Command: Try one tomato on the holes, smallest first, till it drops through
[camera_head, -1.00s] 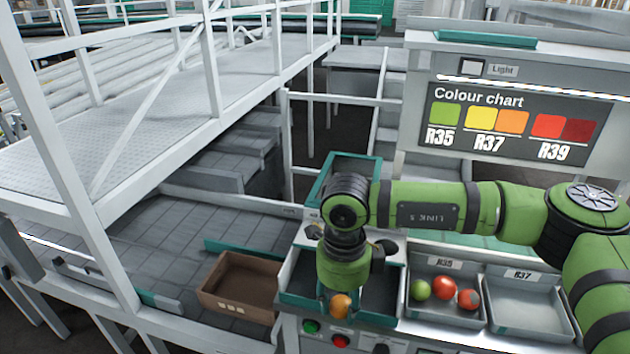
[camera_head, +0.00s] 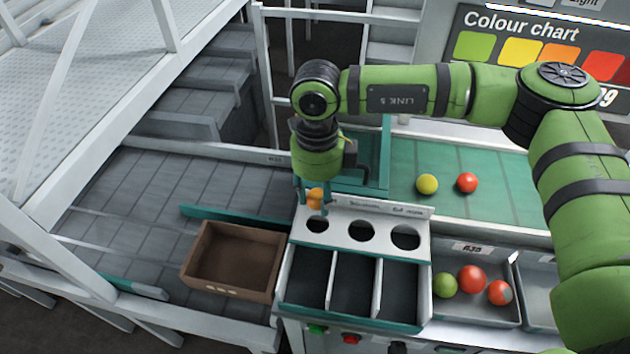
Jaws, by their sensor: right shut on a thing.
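My right gripper (camera_head: 314,197) points down and is shut on an orange tomato (camera_head: 315,197). It holds the tomato over the back left part of the white sizing plate (camera_head: 340,230), just behind the leftmost hole. The plate has three round holes in a row: the smallest (camera_head: 317,225) at left, a middle one (camera_head: 361,231) and the largest (camera_head: 405,237) at right. Under the plate's front are three dark compartments (camera_head: 352,285). Whether the tomato touches the plate I cannot tell. My left gripper is not in view.
A brown crate (camera_head: 215,285) stands left of the compartments. A grey tray (camera_head: 490,318) at right holds a green and two red tomatoes. A yellow tomato (camera_head: 427,184) and a red one (camera_head: 467,182) lie on the green belt (camera_head: 510,200) behind.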

